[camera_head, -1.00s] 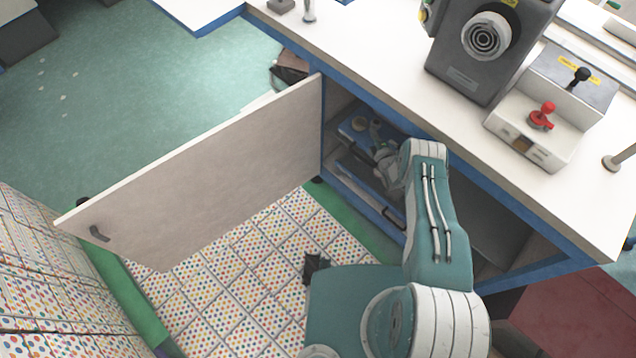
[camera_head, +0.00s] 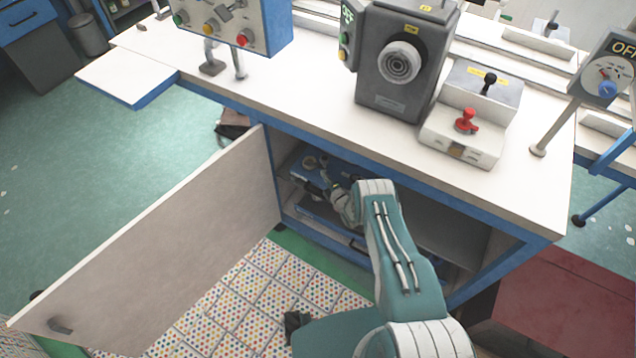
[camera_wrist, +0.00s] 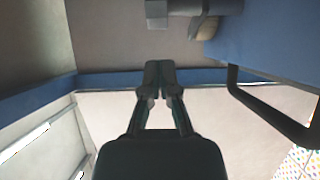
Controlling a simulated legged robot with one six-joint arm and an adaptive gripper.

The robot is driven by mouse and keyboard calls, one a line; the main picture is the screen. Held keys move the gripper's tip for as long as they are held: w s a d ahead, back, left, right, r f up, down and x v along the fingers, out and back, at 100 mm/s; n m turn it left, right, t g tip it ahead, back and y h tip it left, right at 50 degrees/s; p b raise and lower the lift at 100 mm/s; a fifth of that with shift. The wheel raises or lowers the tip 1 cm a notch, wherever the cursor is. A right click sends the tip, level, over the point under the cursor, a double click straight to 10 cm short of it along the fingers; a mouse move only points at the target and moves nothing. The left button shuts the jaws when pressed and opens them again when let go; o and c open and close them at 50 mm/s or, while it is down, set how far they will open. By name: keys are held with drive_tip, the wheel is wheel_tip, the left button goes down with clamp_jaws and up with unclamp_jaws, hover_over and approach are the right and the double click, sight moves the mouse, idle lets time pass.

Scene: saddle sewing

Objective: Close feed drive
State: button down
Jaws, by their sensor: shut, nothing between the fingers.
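The frames do not clearly mark which part is the feed drive. A dark grey machine housing (camera_head: 400,65) with a round ribbed hub stands on the white bench. Below it is an open cabinet, its pale door (camera_head: 165,235) swung out to the left. Inside are blue drawer-like units (camera_head: 318,212) with dark handles. My arm reaches into this cabinet, and my gripper (camera_wrist: 157,72) is shut and empty in the wrist view. A blue face (camera_wrist: 265,45) with a dark bar handle (camera_wrist: 262,105) lies right of the fingers, apart from them. Fingertip contact cannot be told.
A box with a red knob and black lever (camera_head: 465,125) stands right of the housing. A control panel (camera_head: 235,25) is at the back left. A dark red block (camera_head: 565,305) stands at the right. Green floor (camera_head: 60,170) is clear beyond the door.

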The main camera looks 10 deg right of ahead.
drive_tip(key=v, duration=1)
drive_tip(key=shift+s, duration=0.2)
drive_tip(key=shift+s+f, duration=0.1)
